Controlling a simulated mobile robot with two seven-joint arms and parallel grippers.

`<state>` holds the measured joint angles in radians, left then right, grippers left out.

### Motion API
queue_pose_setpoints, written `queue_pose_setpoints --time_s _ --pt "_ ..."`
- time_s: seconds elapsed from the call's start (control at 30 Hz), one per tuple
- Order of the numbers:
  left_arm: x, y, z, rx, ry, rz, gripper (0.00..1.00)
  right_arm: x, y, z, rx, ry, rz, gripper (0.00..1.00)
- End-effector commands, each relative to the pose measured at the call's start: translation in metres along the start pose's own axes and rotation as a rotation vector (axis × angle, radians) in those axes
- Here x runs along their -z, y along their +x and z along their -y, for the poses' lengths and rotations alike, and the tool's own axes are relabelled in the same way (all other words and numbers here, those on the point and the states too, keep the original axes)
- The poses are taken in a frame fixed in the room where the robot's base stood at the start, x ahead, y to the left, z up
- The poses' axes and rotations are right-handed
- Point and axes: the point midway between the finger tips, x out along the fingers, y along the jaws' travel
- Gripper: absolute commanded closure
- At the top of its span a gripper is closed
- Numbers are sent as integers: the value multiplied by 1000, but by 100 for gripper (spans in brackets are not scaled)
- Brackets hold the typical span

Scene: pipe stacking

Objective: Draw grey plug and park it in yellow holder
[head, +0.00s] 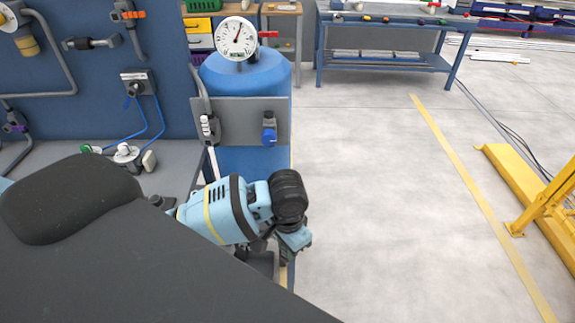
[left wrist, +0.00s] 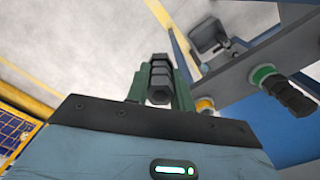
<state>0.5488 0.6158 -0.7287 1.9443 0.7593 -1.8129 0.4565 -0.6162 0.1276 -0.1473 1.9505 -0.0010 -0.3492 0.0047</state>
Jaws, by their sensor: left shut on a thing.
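In the left wrist view, my left gripper (left wrist: 159,92) has its green fingers shut on a dark grey ribbed plug (left wrist: 159,74). The plug sticks out beyond the fingertips, with pale floor behind it. A yellow ring-shaped holder (left wrist: 204,104) sits just right of the fingers, partly hidden, and the plug is apart from it. A green ring (left wrist: 264,74) sits farther right on the same grey-blue panel, with another dark ribbed piece (left wrist: 291,97) beside it. In the head view my left gripper (head: 286,258) is low in the middle; its fingertips and the plug are hard to make out.
In the head view, a blue tank (head: 246,75) with a gauge (head: 236,38) and a grey plate (head: 240,132) stands behind my wrist. A blue pegboard (head: 90,60) with pipes is at left. A workbench (head: 390,20) stands at the back. Floor to the right is clear up to a yellow frame (head: 525,180).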

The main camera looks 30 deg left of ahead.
Motion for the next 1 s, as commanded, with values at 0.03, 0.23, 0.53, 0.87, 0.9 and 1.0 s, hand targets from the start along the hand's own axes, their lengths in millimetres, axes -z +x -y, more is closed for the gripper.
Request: queue_pose_setpoints --time_s 0.03,0.23,0.53,0.87,0.9,1.0 --pt "6 -5 5 5 94 -2 100 0 0 0 0 0 0 64" --pt "23 -18 21 8 487 6 100 0 0 0 0 0 0 64" --pt "46 -42 47 6 1058 18 100 0 0 0 1 0 0 64" --pt "68 -75 80 1 1662 19 100 0 0 0 0 0 0 64" --pt "71 -80 84 2 1733 18 100 0 0 0 0 0 0 64" --pt "76 -91 95 2 1907 14 100 0 0 0 0 0 0 64"
